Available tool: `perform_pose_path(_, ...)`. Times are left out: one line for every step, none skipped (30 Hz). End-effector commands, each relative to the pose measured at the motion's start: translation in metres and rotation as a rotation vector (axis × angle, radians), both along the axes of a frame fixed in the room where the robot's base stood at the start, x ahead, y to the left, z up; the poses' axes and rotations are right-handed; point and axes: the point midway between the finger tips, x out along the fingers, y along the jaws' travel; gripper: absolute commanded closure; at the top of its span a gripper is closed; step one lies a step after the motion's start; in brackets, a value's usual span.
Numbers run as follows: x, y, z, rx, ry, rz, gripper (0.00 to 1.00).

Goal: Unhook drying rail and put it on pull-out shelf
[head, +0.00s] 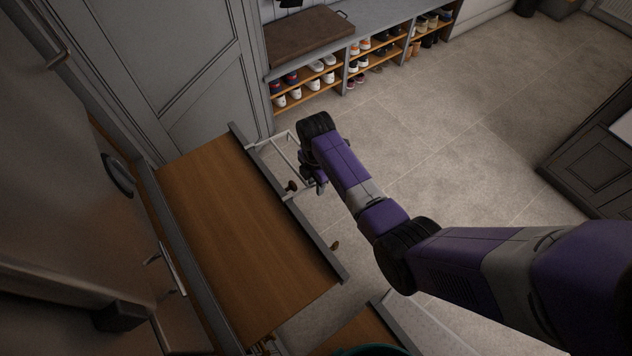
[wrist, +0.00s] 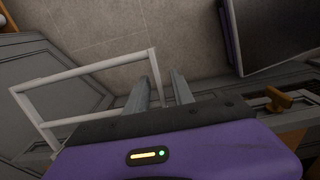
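The drying rail (head: 284,146) is a pale thin-barred frame at the grey front of a pulled-out wooden board (head: 235,225), which looks like the pull-out shelf. It juts out over the floor from the front's far end; how it is hooked cannot be made out. In the wrist view the rail (wrist: 84,70) spans the left half. My gripper (wrist: 160,82) has its two fingers apart, one on each side of the rail's right-hand bar, with gaps visible. In the head view my gripper (head: 314,184) is largely hidden by my wrist. The board's top is bare.
Brown knobs (head: 335,245) stick out from the board's front. Another wooden surface (head: 358,335) with a teal-rimmed thing (head: 370,350) lies at the bottom. A shoe bench (head: 345,68) stands at the back. Dark grey cabinets (head: 600,150) are at right. Open floor (head: 455,130) lies between.

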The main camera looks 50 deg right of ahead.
Motion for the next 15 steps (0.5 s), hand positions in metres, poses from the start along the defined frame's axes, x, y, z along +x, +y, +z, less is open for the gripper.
perform_pose_path(0.0, 0.0, 0.0001, 0.0, 0.0, 0.0, 0.83)
perform_pose_path(0.0, 0.0, 0.0001, 0.0, 0.0, 0.0, 0.89)
perform_pose_path(0.0, 0.0, 0.0002, 0.0, 0.0, 0.0, 0.97)
perform_pose_path(0.0, 0.0, 0.0001, 0.0, 0.0, 0.0, 1.0)
perform_pose_path(0.0, 0.0, 0.0001, 0.0, 0.0, 0.0, 1.0)
perform_pose_path(-0.0001, 0.0, 0.0001, 0.0, 0.0, 0.0, 1.0)
perform_pose_path(-0.0001, -0.0001, 0.0002, 0.0, 0.0, 0.0, 1.0)
perform_pose_path(-0.0001, 0.0, 0.0001, 0.0, 0.0, 0.0, 1.0)
perform_pose_path(-0.0001, -0.0001, 0.0002, 0.0, 0.0, 0.0, 1.0)
perform_pose_path(-0.0001, -0.0001, 0.0002, 0.0, 0.0, 0.0, 1.0)
perform_pose_path(-0.0001, -0.0001, 0.0002, 0.0, 0.0, 0.0, 1.0)
perform_pose_path(-0.0001, -0.0001, 0.0002, 0.0, 0.0, 0.0, 1.0)
perform_pose_path(-0.0001, -0.0001, 0.0002, 0.0, 0.0, 0.0, 1.0)
perform_pose_path(-0.0002, -0.0001, 0.0002, 0.0, 0.0, 0.0, 1.0)
perform_pose_path(-0.0002, -0.0001, 0.0002, 0.0, 0.0, 0.0, 1.0)
